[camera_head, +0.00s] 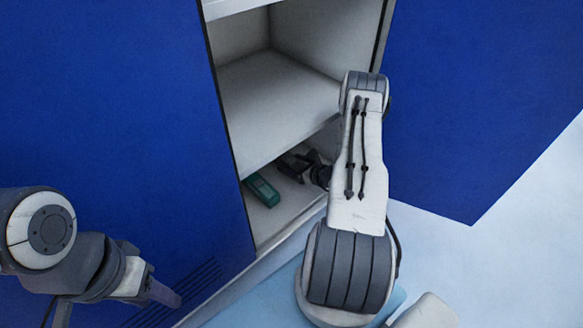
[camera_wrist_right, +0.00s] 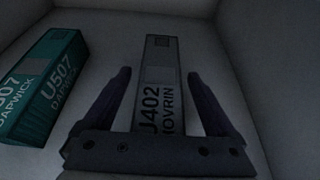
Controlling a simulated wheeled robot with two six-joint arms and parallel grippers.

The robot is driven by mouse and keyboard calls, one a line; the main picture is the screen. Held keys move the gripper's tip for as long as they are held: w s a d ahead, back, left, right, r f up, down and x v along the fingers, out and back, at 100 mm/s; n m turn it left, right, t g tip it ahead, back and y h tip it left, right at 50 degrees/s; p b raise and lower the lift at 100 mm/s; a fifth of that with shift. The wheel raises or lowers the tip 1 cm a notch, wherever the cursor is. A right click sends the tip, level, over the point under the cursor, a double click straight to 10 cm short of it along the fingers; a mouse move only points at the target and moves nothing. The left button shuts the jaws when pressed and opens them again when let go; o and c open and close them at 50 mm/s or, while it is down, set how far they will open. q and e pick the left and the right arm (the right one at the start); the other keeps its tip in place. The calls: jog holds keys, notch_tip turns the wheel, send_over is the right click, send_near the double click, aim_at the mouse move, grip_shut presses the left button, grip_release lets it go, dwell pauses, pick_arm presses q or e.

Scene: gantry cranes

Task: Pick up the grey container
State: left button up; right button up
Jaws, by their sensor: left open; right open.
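The grey container (camera_wrist_right: 162,75) lies on the cabinet's bottom shelf in the right wrist view, marked "J402" and "HOVRIN". My right gripper (camera_wrist_right: 165,85) is open, with one finger on each side of the container in that view. I see gaps between the fingers and the container's sides. In the head view my right gripper (camera_head: 290,163) reaches into the bottom compartment, partly hidden by my arm, and the grey container cannot be made out there. My left gripper (camera_head: 165,293) is outside, in front of the blue panel at lower left; its fingers are seen edge-on.
A teal container (camera_head: 262,190) lies left of my right gripper on the same shelf; it also shows in the right wrist view (camera_wrist_right: 50,85), marked "U507". A white shelf (camera_head: 275,100) is above. Blue panels (camera_head: 100,100) flank the opening.

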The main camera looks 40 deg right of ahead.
grip_shut()
jog(key=shift+r, duration=0.1)
